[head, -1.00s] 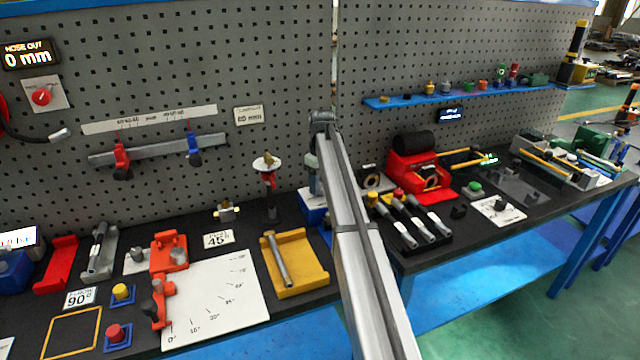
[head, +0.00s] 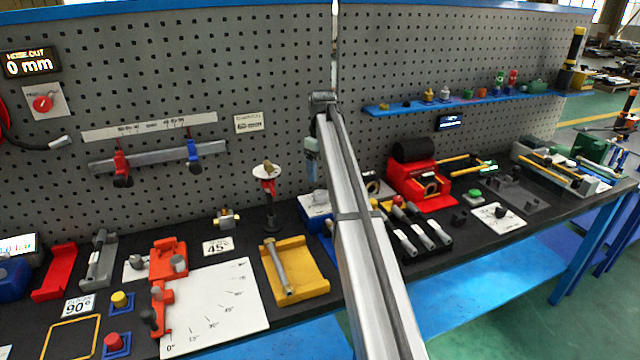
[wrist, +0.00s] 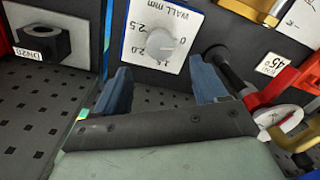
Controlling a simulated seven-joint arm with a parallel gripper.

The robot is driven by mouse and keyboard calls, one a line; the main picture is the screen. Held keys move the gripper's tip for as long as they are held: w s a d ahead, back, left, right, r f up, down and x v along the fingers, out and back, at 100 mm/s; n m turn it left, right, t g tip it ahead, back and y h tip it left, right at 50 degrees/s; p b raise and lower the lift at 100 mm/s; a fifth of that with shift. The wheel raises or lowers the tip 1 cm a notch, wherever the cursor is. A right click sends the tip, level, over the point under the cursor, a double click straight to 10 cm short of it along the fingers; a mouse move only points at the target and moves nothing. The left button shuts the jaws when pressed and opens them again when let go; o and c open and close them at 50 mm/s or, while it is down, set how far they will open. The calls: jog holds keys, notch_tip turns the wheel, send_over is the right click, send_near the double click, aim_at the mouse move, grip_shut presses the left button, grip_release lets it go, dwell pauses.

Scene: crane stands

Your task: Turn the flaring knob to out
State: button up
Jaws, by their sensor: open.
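No label reading "flaring" or "out" is legible, so I cannot tell for sure which knob is the flaring knob. A black knob (head: 499,211) sits on a white plate at the right of the bench in the head view. My gripper (head: 312,178) hangs left of my arm link, above a blue box. In the wrist view, my gripper (wrist: 162,82) has its two blue fingers spread apart with nothing between them. Beyond the fingertips is a grey round knob (wrist: 160,44) on a white "WALL mm" dial. The black knob is not identifiable in the wrist view.
A red machine (head: 419,180) and a rack of grey-handled tools (head: 407,240) stand between my gripper and the black knob. A green button (head: 473,195) sits beside that plate. A red gauge stand (head: 268,188) is left of my gripper. A pegboard rises behind.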

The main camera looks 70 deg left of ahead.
notch_tip(320, 180, up, 6)
jog(key=shift+r, duration=0.15)
jog(key=shift+w, duration=0.1)
dwell(0.5)
